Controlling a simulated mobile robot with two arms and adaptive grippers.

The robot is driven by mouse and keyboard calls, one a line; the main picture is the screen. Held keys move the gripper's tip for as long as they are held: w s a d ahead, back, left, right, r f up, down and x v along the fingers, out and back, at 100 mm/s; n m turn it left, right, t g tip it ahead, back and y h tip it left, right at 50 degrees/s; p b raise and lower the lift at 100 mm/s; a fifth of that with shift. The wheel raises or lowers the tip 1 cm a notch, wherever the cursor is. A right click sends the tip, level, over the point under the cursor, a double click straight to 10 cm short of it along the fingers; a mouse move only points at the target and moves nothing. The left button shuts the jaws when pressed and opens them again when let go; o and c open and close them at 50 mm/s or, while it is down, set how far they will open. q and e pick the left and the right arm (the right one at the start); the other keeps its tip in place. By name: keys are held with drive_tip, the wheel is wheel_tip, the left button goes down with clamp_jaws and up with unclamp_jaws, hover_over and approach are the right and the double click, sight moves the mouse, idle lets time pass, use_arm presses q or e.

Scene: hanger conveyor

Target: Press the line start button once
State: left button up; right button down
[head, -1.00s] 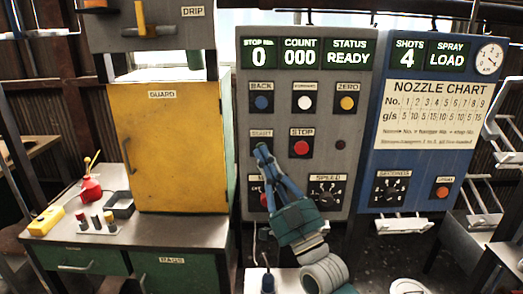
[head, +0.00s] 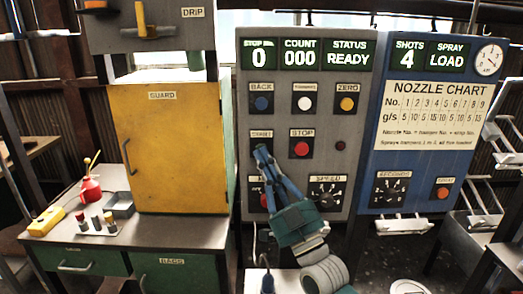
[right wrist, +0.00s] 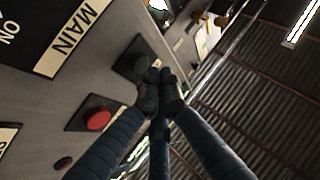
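The start button is a dark green button on a black plate (head: 255,143) under a small label on the grey control panel (head: 325,215). In the head view my right gripper (head: 262,151) covers most of it. The button shows in the right wrist view (right wrist: 134,66). The right gripper (right wrist: 158,77) is shut and empty, its blue fingers together and the dark tips close beside the button. I cannot tell whether they touch it. The status display (head: 348,57) reads READY and the count display (head: 300,57) reads 000. My left gripper is not in view.
The red STOP button (head: 301,150) sits just right of the start button; blue, white and yellow buttons are above. A speed dial (head: 327,193) is below. The blue spray panel (head: 428,165) stands at right, the yellow guard (head: 170,150) at left.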

drive_tip(key=shift+w, duration=0.45)
